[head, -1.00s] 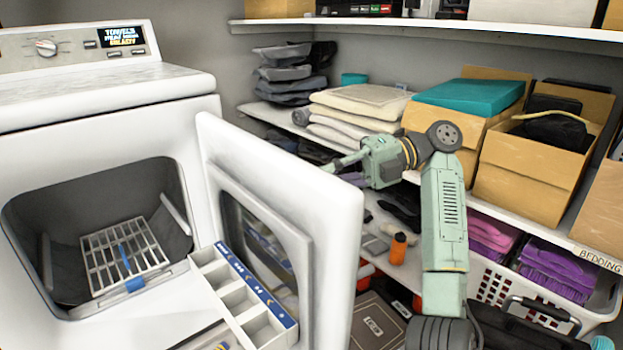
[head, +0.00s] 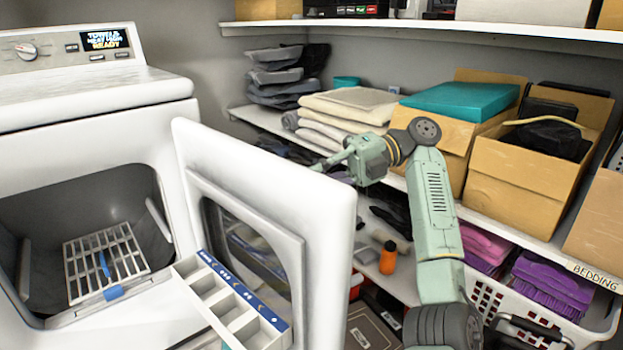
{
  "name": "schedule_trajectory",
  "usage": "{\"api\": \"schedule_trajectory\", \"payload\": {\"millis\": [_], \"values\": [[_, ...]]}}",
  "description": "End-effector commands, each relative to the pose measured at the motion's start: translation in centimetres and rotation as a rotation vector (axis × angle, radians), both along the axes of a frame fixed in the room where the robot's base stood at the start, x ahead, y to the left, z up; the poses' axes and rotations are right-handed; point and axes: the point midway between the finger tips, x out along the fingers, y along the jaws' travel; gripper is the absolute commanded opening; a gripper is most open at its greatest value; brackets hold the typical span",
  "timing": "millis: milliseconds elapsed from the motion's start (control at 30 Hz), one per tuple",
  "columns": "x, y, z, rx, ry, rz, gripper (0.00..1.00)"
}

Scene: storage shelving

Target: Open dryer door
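The white dryer (head: 90,100) stands at the left with its drum opening showing. Its door (head: 330,235) stands wide open to the right of the opening, with the inner side and window facing the dryer. My gripper (head: 322,164) is behind the door's top edge near its outer corner, on the shelf side. Its fingers point left and are partly hidden by the door. I cannot tell whether they touch the door or are open.
A grey drying rack (head: 104,262) sits in the drum opening. A white divided tray (head: 232,303) is below the door's inner side. Shelves with folded towels (head: 352,106), cardboard boxes (head: 527,178) and an orange bottle (head: 388,258) are behind my arm. A laundry basket (head: 590,328) stands at lower right.

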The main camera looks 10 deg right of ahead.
Motion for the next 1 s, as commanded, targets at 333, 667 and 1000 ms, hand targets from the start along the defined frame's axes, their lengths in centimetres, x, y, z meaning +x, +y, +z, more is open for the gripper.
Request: {"api": "schedule_trajectory", "payload": {"millis": [333, 667, 1000], "values": [[0.1, 0.1, 0.0, 0.001, -0.001, 0.000, 0.16], [0.0, 0.1, 0.0, 0.000, 0.000, 0.001, 0.24], [0.0, 0.1, 3.4, 0.000, -0.003, -0.001, 0.24]]}}
